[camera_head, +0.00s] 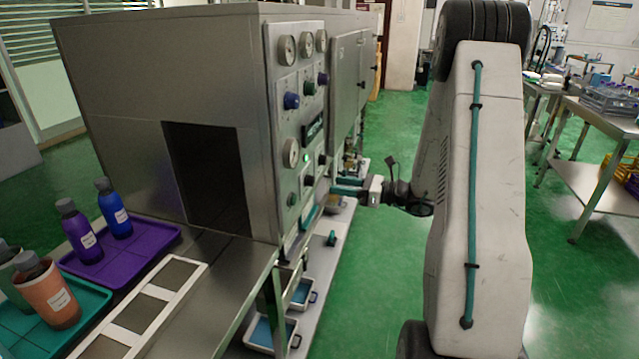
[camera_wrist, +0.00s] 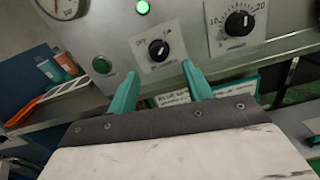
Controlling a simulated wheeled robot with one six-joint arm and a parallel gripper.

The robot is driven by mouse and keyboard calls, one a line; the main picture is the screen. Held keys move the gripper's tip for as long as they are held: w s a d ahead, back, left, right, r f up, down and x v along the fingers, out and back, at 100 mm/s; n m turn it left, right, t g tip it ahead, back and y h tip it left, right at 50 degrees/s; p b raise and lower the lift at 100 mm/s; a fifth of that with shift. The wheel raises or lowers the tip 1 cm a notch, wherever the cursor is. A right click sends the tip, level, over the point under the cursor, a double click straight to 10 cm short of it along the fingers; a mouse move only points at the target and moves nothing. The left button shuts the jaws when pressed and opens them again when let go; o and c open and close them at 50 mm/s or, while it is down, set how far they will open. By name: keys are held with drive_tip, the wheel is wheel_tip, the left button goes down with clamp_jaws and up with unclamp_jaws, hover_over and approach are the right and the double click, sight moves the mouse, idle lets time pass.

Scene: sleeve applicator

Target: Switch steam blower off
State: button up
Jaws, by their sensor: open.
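The sleeve applicator (camera_head: 150,80) is a big steel cabinet with a control panel (camera_head: 285,110) on its right face. In the wrist view, a black rotary knob (camera_wrist: 158,50) sits on a white plate marked OFF, with a lit green lamp (camera_wrist: 142,7) above it. I cannot tell from the labels which control is the steam blower's. My gripper (camera_wrist: 159,69) is open and empty, its teal fingertips just below and to either side of this knob. In the head view, my gripper (camera_head: 347,187) is at the panel's lower right.
A larger numbered dial (camera_wrist: 239,23) is to the right and a green button (camera_wrist: 101,65) to the left of the knob. Bottles stand on a purple tray (camera_head: 160,236) and a teal tray (camera_head: 85,318).

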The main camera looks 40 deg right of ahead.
sight(314, 182)
drive_tip(key=x, duration=0.6)
drive_tip(key=shift+w+a, duration=0.25)
drive_tip(key=c, duration=1)
